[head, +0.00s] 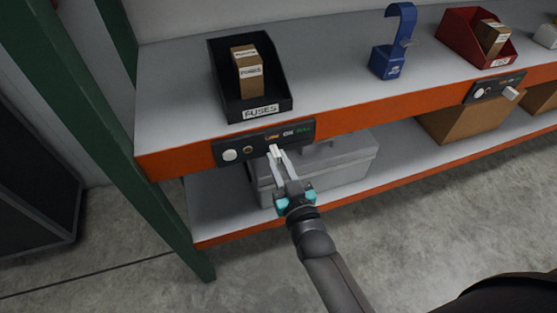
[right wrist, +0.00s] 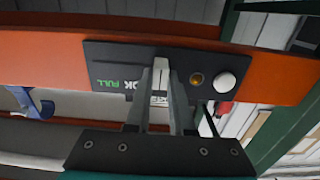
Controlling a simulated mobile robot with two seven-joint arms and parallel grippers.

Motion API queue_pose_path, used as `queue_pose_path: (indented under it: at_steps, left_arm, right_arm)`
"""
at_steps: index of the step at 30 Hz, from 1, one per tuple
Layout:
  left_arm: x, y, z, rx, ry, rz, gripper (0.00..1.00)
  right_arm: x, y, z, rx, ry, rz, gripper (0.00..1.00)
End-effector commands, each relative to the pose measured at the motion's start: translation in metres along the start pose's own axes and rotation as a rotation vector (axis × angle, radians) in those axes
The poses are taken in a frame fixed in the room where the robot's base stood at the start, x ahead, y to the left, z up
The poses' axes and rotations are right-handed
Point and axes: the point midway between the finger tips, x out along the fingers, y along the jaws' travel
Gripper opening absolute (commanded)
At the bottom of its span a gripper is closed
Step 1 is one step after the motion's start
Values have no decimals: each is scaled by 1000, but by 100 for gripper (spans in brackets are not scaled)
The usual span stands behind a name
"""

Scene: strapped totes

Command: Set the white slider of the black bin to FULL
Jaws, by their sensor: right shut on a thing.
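The black bin (head: 245,101) stands on the upper shelf, with a FUSES label and small boxes in it. Below it, a dark panel (head: 239,151) on the orange shelf edge carries LOW, OK and FULL marks, a round white knob and a small amber light. The white slider (head: 274,149) sits under the LOW mark. My right gripper (head: 278,154) is shut on the slider, fingers on either side. In the right wrist view the fingers (right wrist: 162,75) cover the slider and part of the panel (right wrist: 110,61). My left gripper is out of view.
A grey case (head: 335,160) lies on the lower shelf behind my right gripper. A blue holder (head: 389,62) and a red bin (head: 466,34) stand farther right, with a second panel (head: 484,91) below the red bin. A green post (head: 150,200) rises at left.

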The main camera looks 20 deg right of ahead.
Motion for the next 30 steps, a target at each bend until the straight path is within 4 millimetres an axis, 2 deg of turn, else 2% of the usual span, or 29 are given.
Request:
queue_pose_path:
  at_steps: [21,25,30]
  left_arm:
    - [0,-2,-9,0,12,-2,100]
    - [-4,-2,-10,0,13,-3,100]
    - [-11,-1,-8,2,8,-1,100]
  right_arm:
    - [0,2,0,-1,-1,0,0]
    - [0,16,0,-5,-3,-1,0]
    - [0,51,0,-8,-3,0,0]
